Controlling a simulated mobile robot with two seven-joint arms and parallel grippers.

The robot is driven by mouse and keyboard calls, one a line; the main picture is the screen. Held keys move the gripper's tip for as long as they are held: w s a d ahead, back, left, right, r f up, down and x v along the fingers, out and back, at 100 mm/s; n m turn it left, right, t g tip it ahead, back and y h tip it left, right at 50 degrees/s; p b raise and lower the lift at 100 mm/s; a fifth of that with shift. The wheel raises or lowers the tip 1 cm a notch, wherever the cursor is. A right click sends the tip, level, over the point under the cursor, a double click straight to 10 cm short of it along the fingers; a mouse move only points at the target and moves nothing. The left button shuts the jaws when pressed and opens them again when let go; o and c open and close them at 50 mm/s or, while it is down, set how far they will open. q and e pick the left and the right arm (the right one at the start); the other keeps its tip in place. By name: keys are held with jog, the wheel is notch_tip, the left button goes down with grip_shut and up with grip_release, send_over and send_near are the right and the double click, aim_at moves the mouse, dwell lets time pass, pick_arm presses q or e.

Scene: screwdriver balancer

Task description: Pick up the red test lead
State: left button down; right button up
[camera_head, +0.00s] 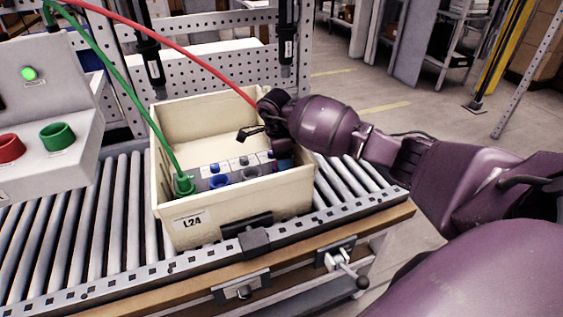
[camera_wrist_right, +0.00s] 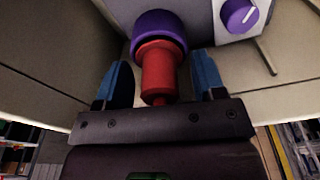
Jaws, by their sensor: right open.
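The red test lead (camera_head: 190,52) arcs down from the upper left, and its cable passes behind my right gripper (camera_head: 274,142) in the head view. In the right wrist view, its red plug (camera_wrist_right: 158,68) sits at a purple socket ring (camera_wrist_right: 160,27) on a grey unit. The two blue fingers of my right gripper stand open on either side of the plug, with a gap visible on each side. In the head view the gripper hides the red plug. My left gripper is not in view.
A cream bin (camera_head: 197,120) labelled L24 stands on a roller conveyor (camera_head: 85,230) and holds the grey unit (camera_head: 232,172). A green lead (camera_head: 122,85) ends in its left side. A control box (camera_head: 45,100) stands at left. Perforated panels rise behind the bin.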

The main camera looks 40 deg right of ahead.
jog(key=c, duration=1.1)
notch_tip(320, 180, up, 20)
jog(key=shift+p, duration=0.4)
jog(key=shift+f, duration=0.1)
